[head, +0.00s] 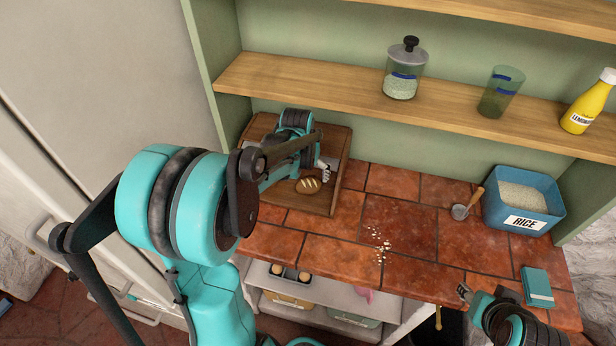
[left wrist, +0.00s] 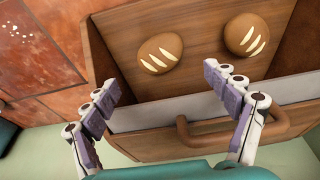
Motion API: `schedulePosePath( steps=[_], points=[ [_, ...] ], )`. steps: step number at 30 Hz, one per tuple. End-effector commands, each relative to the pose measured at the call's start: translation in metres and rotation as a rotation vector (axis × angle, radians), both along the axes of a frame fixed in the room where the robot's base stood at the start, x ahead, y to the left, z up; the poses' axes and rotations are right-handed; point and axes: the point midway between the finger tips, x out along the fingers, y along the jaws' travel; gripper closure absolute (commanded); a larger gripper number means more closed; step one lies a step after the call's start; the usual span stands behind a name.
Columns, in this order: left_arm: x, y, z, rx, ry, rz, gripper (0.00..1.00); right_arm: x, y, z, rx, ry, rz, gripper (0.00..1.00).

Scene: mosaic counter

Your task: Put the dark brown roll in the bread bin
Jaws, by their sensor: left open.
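Two brown rolls with pale slashes lie on the wooden floor of what looks like the bread bin: a left roll (left wrist: 160,52) and a right roll (left wrist: 246,33) in the left wrist view. Their browns look alike, so I cannot tell which is the dark one. The head view shows one roll (head: 308,186); my left arm hides the other. The bread bin (left wrist: 115,20) has a panel with a handle (left wrist: 190,130). My left gripper (left wrist: 165,85) is open and empty, its fingertips near the left roll. My right gripper (head: 465,291) is small at the lower right.
Crumbs (head: 379,245) lie on the tiled counter. At the right are a blue rice box (head: 525,225), a scoop (head: 462,210) and a teal book (head: 537,288). A shelf above holds a jar (head: 403,75), a glass (head: 500,92) and a yellow bottle (head: 588,103).

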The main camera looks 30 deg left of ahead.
Motion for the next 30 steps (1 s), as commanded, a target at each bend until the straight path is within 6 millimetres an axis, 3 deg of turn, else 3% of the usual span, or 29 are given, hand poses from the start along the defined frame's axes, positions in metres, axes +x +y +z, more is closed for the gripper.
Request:
schedulePosePath(
  steps=[3, 9, 13, 21, 27, 30],
  points=[
    [-0.006, -0.001, 0.023, 0.000, 0.000, 0.000, 0.13, 0.000, 0.000, 0.008, 0.000, 0.000, 0.000, 0.60],
    [-0.012, -0.004, 0.041, 0.001, -0.003, -0.002, 0.13, 0.000, 0.000, 0.011, 0.000, 0.000, 0.000, 0.60],
    [-0.027, -0.020, 0.055, 0.009, -0.030, -0.021, 0.13, 0.000, 0.000, 0.011, 0.000, 0.000, 0.000, 0.60],
    [-0.102, -0.089, 0.091, 0.038, -0.184, -0.122, 0.13, 0.000, 0.000, 0.011, 0.000, 0.000, 0.000, 0.60],
    [-0.151, -0.122, 0.089, 0.044, -0.290, -0.187, 0.13, 0.000, 0.000, 0.011, 0.000, 0.000, 0.000, 0.60],
    [-0.164, -0.131, 0.085, 0.044, -0.324, -0.207, 0.13, 0.000, 0.000, 0.011, 0.000, 0.000, 0.000, 0.60]
  ],
)
